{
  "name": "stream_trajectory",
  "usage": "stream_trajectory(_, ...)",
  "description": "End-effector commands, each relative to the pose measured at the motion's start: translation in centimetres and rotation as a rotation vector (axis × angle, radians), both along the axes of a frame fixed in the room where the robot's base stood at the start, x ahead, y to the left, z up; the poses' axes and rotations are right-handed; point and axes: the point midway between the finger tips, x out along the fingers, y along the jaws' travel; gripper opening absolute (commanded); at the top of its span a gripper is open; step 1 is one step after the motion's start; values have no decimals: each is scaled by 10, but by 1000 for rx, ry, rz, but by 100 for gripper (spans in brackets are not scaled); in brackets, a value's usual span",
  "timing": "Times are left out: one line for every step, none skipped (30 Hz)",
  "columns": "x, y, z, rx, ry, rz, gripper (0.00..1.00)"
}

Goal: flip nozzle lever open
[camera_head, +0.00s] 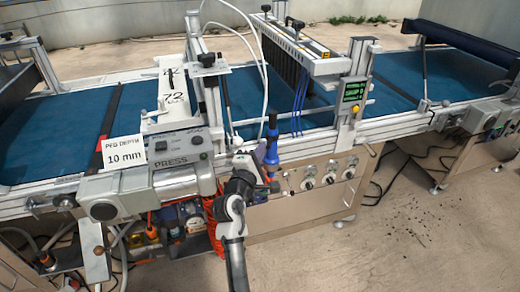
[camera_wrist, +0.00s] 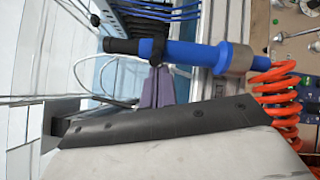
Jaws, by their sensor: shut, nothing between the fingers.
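The nozzle is a blue, hose-fed tool (camera_head: 271,148) that stands upright at the front edge of the seeder, just right of my gripper (camera_head: 258,152). In the wrist view its blue body (camera_wrist: 205,55) lies across the upper middle, with a metal collar toward the orange coil hose and a black tip at the left.
A press box (camera_head: 180,155) with a "10 mm" sign (camera_head: 124,152) is left of my arm. The orange coil hose (camera_wrist: 278,95) hangs below the nozzle. Knobs (camera_head: 328,178) line the front panel at right. A comb-like head (camera_head: 300,55) spans the blue belt behind.

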Motion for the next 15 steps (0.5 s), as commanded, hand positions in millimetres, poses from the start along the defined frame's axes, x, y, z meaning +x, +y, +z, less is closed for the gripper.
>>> stream_trajectory(0, -1, 1, 0, 0, 6, 0)
stream_trajectory(-1, -1, 1, 0, 0, 12, 0)
stream_trajectory(-1, -1, 1, 0, 0, 19, 0)
stream_trajectory(-1, -1, 1, -1, 1, 24, 0)
stream_trajectory(-1, -2, 2, -1, 0, 28, 0)
stream_trajectory(-1, -2, 2, 0, 0, 37, 0)
stream_trajectory(-1, -2, 2, 0, -1, 44, 0)
stream_trajectory(-1, -2, 2, 0, 0, 49, 0)
stream_trajectory(-1, -3, 1, 0, 1, 56, 0)
stream_trajectory(-1, -3, 1, 0, 1, 60, 0)
stream_trajectory(-1, -3, 2, 0, 1, 59, 0)
stream_trajectory(-1, -3, 2, 0, 1, 59, 0)
stream_trajectory(-2, -4, 2, 0, 1, 59, 0)
stream_trajectory(-2, -5, 3, -1, 1, 58, 0)
stream_trajectory(-2, -5, 3, -1, 1, 58, 0)
